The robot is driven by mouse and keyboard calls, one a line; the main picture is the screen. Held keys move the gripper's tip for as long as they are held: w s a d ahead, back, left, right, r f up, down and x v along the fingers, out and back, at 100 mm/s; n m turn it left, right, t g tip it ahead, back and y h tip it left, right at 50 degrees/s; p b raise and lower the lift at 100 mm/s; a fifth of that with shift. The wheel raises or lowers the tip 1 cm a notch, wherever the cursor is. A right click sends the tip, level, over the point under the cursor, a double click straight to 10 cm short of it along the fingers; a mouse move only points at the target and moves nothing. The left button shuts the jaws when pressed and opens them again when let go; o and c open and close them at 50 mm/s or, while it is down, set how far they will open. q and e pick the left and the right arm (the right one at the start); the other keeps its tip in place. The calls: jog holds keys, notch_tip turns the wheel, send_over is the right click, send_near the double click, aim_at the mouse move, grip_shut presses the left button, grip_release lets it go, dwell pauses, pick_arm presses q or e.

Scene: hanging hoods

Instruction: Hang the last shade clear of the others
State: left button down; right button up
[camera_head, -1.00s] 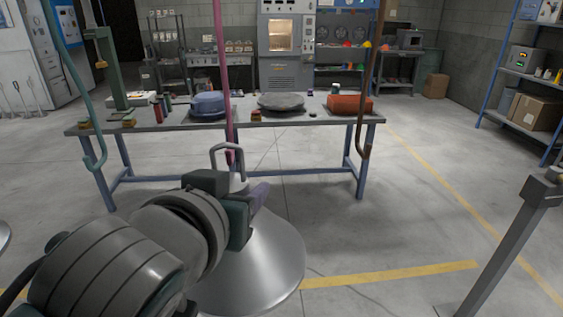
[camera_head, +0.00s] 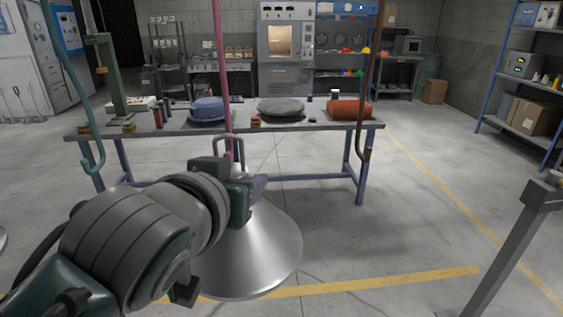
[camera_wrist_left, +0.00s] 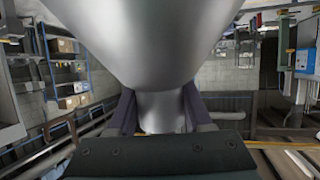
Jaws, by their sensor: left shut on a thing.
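A silver cone-shaped metal shade (camera_head: 262,250) with a wire loop (camera_head: 229,141) on top hangs from my left gripper (camera_head: 256,188). The gripper is shut on its neck, which also shows between the fingers in the left wrist view (camera_wrist_left: 162,112). The shade is upright and off the floor. A magenta hook rod (camera_head: 220,60) comes down at the loop; its lower end is partly hidden, and I cannot tell whether they touch. An empty teal hook (camera_head: 93,165) hangs left and an empty brown hook (camera_head: 366,140) right. My right gripper is out of view.
A workbench (camera_head: 290,125) stands behind, holding a blue item (camera_head: 208,108), a grey disc (camera_head: 281,105) and a red item (camera_head: 349,109). A grey post (camera_head: 515,240) rises at right. A pale rounded edge (camera_head: 2,238) shows at far left. The right floor is mostly clear.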

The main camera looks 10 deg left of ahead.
pick_arm(q)
jog(key=shift+f+b, duration=1.05)
jog(key=shift+f, duration=0.25)
dwell(0.4)
jog(key=shift+c, duration=1.2)
grip_release()
